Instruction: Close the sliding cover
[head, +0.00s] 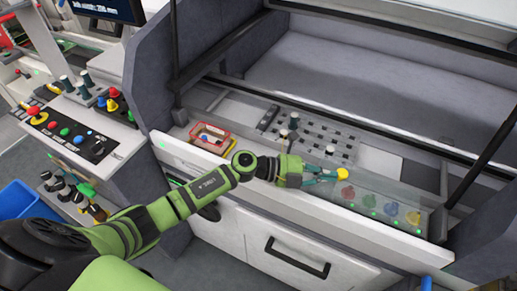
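A long, see-through cover (375,187) lies over a row of coloured buttons at the right part of the trolley's work surface. Red (347,193), blue (369,201), green (391,208) and yellow (413,217) buttons show through it. A yellow knob (342,173) stands near the cover's left end. My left gripper (329,178) reaches in from the left, its teal fingers right beside or at this knob. The fingers are small and partly overlap, so I cannot tell whether they touch or grip it. My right gripper is not in view.
A red bin (211,138) and a slotted plate (300,138) with upright pegs lie left of the cover. Dark frame bars (390,35) cross above the surface. A white drawer front with a black handle (297,258) is below. A button panel (70,130) stands at left.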

